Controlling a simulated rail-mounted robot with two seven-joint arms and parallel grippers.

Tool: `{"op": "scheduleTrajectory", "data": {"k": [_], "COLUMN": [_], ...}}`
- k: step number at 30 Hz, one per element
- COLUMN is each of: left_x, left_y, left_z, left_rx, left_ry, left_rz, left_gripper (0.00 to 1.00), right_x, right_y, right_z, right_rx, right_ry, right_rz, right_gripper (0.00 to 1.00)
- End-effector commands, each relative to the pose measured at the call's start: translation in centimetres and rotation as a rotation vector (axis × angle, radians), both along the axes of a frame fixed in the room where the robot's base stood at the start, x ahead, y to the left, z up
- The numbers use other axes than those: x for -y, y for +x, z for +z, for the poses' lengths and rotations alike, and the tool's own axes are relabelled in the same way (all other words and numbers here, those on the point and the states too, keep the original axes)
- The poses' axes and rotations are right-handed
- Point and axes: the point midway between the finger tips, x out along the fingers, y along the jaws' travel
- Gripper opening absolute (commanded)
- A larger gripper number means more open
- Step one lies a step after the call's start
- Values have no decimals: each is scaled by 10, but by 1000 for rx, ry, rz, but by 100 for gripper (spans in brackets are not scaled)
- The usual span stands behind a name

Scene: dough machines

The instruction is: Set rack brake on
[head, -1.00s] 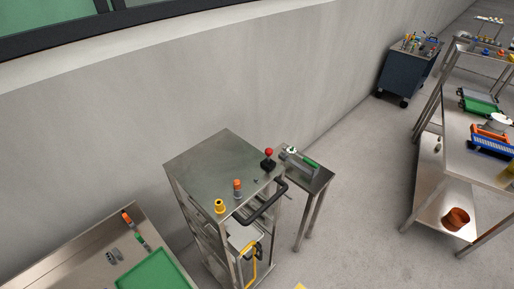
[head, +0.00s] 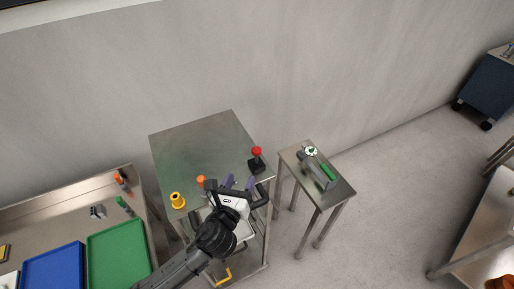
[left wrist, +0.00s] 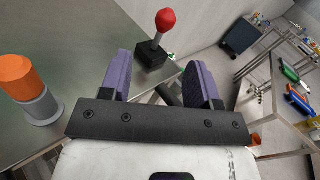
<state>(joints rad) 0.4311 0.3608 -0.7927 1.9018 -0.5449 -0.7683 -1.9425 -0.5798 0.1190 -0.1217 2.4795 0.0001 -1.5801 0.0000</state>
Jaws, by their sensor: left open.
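The steel rack (head: 195,140) stands by the wall with a flat metal top. A red-knobbed lever (head: 257,153) on a black base sits at the top's right edge. It looks nearly upright, leaning slightly, in the left wrist view (left wrist: 162,28). Which fitting is the brake is not marked. My left gripper (head: 239,182) is open at the rack's front right edge, its purple fingers pointing toward the lever. The lever stands beyond the fingertips (left wrist: 160,65), apart from them. A black handle (head: 263,195) is partly hidden by the gripper. My right gripper is not in view.
An orange-and-grey cylinder (left wrist: 32,88) and a yellow collar-shaped piece (head: 177,200) stand on the rack top. A small side table (head: 338,194) with a grey-green device is to the right. Green (head: 118,255) and blue (head: 53,270) trays lie at left.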

Motion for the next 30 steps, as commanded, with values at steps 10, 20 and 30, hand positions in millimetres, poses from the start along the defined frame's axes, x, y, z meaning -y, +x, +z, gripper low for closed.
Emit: {"op": "scheduleTrajectory", "data": {"k": [10,20,30], "left_x": [13,30,41], "left_y": [29,87,128], "left_z": [2,2,1], "left_rx": [79,78,77], "left_ry": [168,164,162], "left_rz": [-38,-38,-37], "left_gripper": [56,56,56], "right_x": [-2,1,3], "right_y": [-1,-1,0], "right_z": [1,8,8], "right_rx": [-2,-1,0], "right_ry": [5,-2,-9], "right_rz": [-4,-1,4], "right_gripper": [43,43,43]}}
